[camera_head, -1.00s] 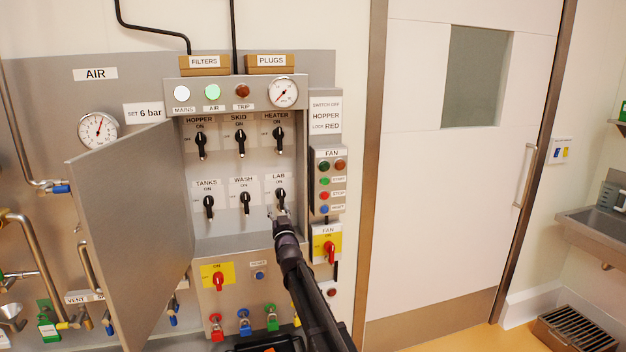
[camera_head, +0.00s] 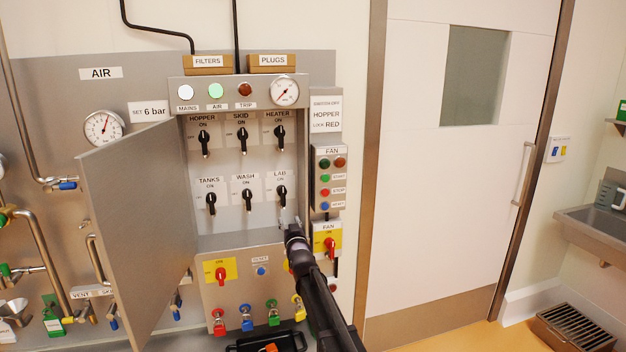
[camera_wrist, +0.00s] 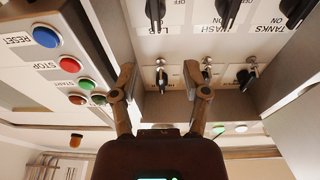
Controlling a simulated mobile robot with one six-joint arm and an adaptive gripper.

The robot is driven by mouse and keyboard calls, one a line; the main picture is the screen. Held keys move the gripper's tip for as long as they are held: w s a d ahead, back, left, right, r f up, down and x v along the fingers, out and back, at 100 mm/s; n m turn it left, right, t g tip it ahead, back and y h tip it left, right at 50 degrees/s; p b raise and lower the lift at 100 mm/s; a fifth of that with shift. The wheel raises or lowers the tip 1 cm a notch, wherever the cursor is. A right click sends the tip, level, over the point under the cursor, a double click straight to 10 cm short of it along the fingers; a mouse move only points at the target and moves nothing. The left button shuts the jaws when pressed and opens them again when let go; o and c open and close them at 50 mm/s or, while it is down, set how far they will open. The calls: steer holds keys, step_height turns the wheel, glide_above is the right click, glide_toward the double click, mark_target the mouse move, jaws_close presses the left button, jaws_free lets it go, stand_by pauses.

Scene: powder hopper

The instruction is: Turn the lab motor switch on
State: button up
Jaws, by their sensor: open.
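The lab switch (camera_head: 281,193) is a black rotary handle at the lower right of the open cabinet, under the LAB label, with ON marked above it. Its handle looks upright, like the other handles. My gripper (camera_head: 288,220) is just below it in the head view, apart from the handle as far as I can tell. In the wrist view, which is upside down, the lab handle (camera_wrist: 155,10) is cut off at the top edge.
The wash switch (camera_head: 247,198) is left of the lab switch, and the heater switch (camera_head: 279,136) is above it. The fan button box (camera_head: 326,180) stands close on the right, with the red fan switch (camera_head: 330,245) below. The cabinet door (camera_head: 142,235) hangs open at left.

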steer(key=s+d+f+m+g+h, duration=0.1)
steer(key=s+d+f+g+h, duration=0.3)
steer(key=s+d+f+g, duration=1.05)
steer(key=s+d+f, duration=0.1)
steer(key=s, duration=0.6)
steer(key=s+d+f+m+g, duration=0.1)
steer(key=s+d, duration=0.4)
steer(key=s, duration=0.5)
steer(key=s+d+f+g+h, duration=0.1)
steer(key=s+d+f+g, duration=0.3)
steer(key=s, duration=0.5)
steer(key=shift+s+f+m, duration=0.3)
steer(key=shift+f+m, duration=0.1)
steer(key=shift+f, duration=0.25)
steer(key=shift+d, duration=0.1)
